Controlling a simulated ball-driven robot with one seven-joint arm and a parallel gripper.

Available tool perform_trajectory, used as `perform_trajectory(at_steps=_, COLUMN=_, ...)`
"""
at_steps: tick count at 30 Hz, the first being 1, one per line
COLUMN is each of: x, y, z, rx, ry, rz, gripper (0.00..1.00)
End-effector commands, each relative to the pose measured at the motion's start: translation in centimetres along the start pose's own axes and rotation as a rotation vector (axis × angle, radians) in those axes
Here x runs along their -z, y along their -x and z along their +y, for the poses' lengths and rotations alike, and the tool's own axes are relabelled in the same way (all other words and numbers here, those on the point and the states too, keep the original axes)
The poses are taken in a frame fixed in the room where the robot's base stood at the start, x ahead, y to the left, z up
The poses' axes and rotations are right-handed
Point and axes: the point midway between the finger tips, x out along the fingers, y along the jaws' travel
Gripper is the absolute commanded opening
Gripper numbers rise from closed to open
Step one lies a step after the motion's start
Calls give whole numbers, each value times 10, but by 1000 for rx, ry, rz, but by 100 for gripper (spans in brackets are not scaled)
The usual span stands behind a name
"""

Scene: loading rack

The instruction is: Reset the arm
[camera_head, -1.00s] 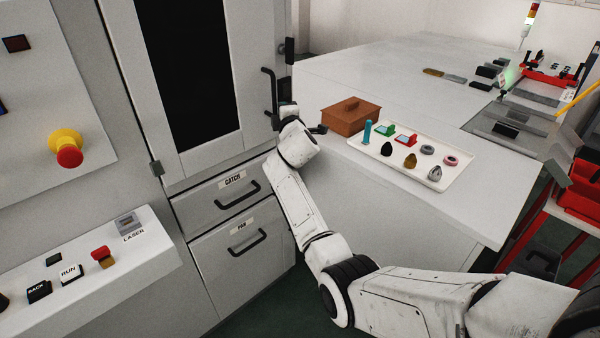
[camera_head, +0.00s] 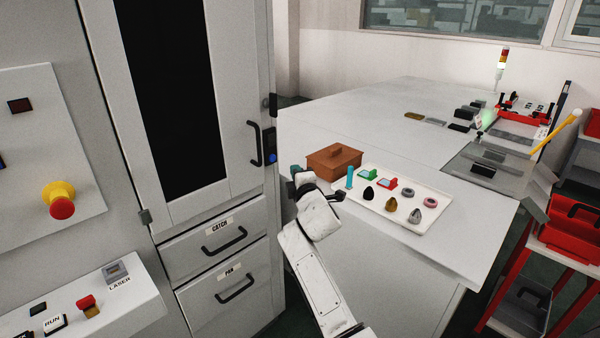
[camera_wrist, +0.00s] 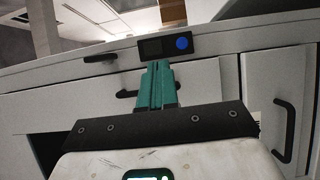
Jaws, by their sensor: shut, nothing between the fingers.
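My gripper (camera_wrist: 157,75) shows in the wrist view as teal fingers pressed together, with nothing between them. In the head view my gripper (camera_head: 297,174) is at the end of my white arm, small and partly hidden by the wrist. In the wrist view the fingers point toward a grey front with dark handles and a small black panel with a blue button (camera_wrist: 182,44). I cannot tell the exact gap to it.
A white tray (camera_head: 447,214) with several small parts lies on the table (camera_head: 350,105), right of my arm. The cabinet door handle (camera_head: 255,144) and drawer handles (camera_head: 224,241) stick out. A red cart (camera_head: 572,240) stands at the right. A control panel is at lower left.

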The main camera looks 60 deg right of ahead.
Motion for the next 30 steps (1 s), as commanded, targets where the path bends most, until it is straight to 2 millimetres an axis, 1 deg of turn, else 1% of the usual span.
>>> perform_trajectory(at_steps=2, x=-4, y=7, z=0, rx=0, ry=-1, rz=0, gripper=0)
perform_trajectory(at_steps=6, x=-6, y=11, z=0, rx=0, ry=0, rz=0, gripper=0)
perform_trajectory(at_steps=14, x=-6, y=12, z=0, rx=0, ry=0, rz=0, gripper=0)
perform_trajectory(at_steps=15, x=-4, y=14, z=-4, rx=10, ry=-9, rz=2, gripper=0)
perform_trajectory(at_steps=17, x=4, y=22, z=-17, rx=51, ry=-54, rz=5, gripper=0)
perform_trajectory(at_steps=20, x=23, y=50, z=-53, rx=171, ry=-180, rz=5, gripper=0)
perform_trajectory(at_steps=21, x=32, y=65, z=-71, rx=235, ry=-242, rz=1, gripper=0)
perform_trajectory(at_steps=23, x=46, y=93, z=-98, rx=342, ry=-338, rz=-9, gripper=0)
perform_trajectory(at_steps=24, x=55, y=112, z=-116, rx=415, ry=-399, rz=-21, gripper=0)
perform_trajectory(at_steps=26, x=65, y=144, z=-141, rx=526, ry=-481, rz=-45, gripper=0)
perform_trajectory(at_steps=27, x=72, y=166, z=-156, rx=600, ry=-530, rz=-64, gripper=0)
perform_trajectory(at_steps=29, x=80, y=201, z=-178, rx=712, ry=-594, rz=-98, gripper=0)
perform_trajectory(at_steps=30, x=84, y=225, z=-191, rx=787, ry=-631, rz=-126, gripper=0)
